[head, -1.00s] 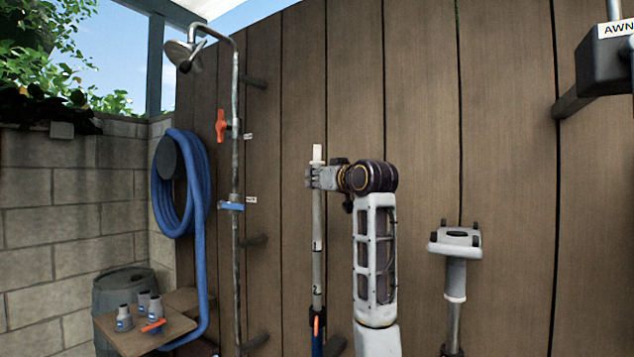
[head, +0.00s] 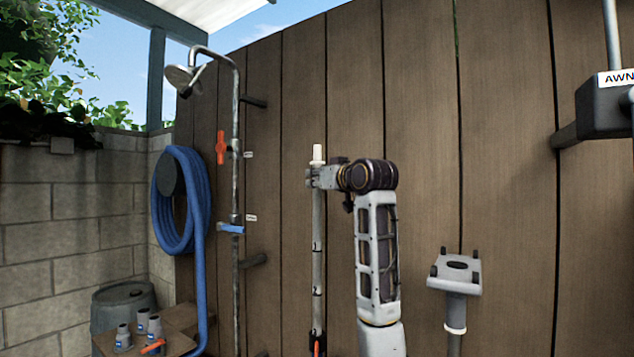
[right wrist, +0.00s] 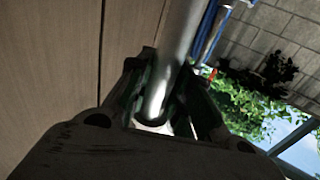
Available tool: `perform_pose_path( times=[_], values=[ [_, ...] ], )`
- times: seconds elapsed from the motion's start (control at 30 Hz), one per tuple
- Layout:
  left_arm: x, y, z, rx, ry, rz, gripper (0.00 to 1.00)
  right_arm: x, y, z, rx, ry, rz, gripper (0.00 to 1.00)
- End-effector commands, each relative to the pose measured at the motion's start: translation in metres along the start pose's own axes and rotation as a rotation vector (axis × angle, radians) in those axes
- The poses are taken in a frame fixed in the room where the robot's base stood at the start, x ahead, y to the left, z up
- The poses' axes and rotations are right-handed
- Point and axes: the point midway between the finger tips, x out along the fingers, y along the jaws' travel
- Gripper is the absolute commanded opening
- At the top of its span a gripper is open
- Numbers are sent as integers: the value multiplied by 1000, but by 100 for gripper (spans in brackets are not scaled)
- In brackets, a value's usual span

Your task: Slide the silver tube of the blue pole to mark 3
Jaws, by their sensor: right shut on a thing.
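The silver tube (head: 317,270) of the pole stands upright before the wooden wall in the head view, with a white tip (head: 317,153) on top and dark bands along it. An orange clip (head: 316,348) is at its lower end, at the picture's bottom edge. The blue part is below the picture, and mark numbers cannot be read. My right gripper (head: 313,177) is shut around the tube just below the white tip. In the right wrist view the tube (right wrist: 178,60) runs between the fingers (right wrist: 160,100). My left gripper is not in view.
A shower pipe (head: 236,130) and a coiled blue hose (head: 200,200) are at left. A small wooden shelf (head: 180,342) holds grey fittings. A grey flat-topped post (head: 455,275) stands right of my arm. A dark box (head: 605,108) juts from the wall at upper right.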

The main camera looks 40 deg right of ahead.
Motion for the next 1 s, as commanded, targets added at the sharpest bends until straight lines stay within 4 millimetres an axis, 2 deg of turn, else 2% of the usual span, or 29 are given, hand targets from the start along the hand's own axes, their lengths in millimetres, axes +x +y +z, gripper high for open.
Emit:
perform_pose_path(
  times=[0.03, 0.1, 0.47, 0.5, 0.67, 1.0],
  values=[
    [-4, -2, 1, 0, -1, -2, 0, -1, 1, -7, 1, 7, 1, 0],
    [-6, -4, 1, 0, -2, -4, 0, -1, 0, -10, 1, 7, 1, 0],
    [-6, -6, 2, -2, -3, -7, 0, -1, 0, -10, 0, 6, 1, 0],
    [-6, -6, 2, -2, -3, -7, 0, -1, 0, -10, 0, 6, 1, 22],
    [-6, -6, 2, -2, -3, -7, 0, -1, 0, -9, 0, 4, 1, 43],
    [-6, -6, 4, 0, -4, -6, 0, -1, 0, -8, 0, 2, 1, 43]
  ],
)
